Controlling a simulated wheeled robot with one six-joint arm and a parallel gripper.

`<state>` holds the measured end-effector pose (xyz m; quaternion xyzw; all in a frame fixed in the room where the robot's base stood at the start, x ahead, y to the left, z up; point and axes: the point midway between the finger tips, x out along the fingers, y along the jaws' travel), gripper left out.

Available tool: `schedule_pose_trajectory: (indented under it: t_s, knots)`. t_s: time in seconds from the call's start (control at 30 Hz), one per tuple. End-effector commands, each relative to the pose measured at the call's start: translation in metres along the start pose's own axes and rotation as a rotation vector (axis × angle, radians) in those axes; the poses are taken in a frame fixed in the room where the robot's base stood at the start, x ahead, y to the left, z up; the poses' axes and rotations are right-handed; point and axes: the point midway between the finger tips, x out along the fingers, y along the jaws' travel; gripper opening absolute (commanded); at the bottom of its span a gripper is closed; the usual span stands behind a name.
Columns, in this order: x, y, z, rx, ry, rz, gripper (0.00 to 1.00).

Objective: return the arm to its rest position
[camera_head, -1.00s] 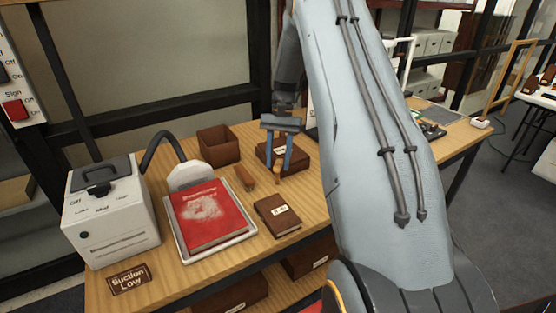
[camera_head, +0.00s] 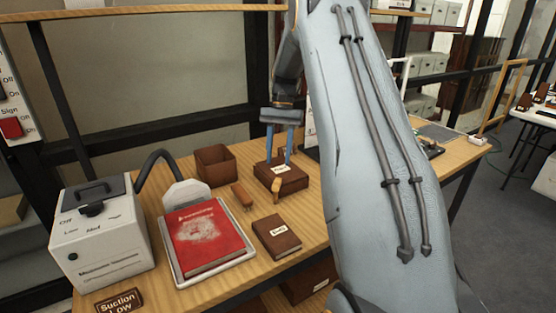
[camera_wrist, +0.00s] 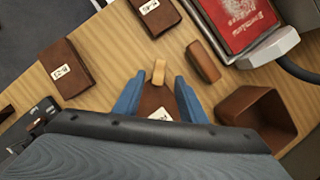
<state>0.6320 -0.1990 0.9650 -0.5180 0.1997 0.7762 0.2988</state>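My gripper (camera_head: 279,157) is above the table, over a labelled brown box (camera_head: 293,182). My grey arm reaches across the right half of the head view and hides part of the table.
Dark shelf posts stand behind.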

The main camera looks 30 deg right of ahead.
Motion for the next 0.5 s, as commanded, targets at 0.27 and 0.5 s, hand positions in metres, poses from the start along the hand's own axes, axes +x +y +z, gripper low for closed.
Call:
schedule_pose_trajectory:
  t_s: [0.27, 0.5]
  knots:
    - [0.0, 0.0, 0.0, 0.0, 0.0, 0.0, 0.38]
    - [0.007, -0.01, 0.024, -0.054, 0.038, 0.014, 0.38]
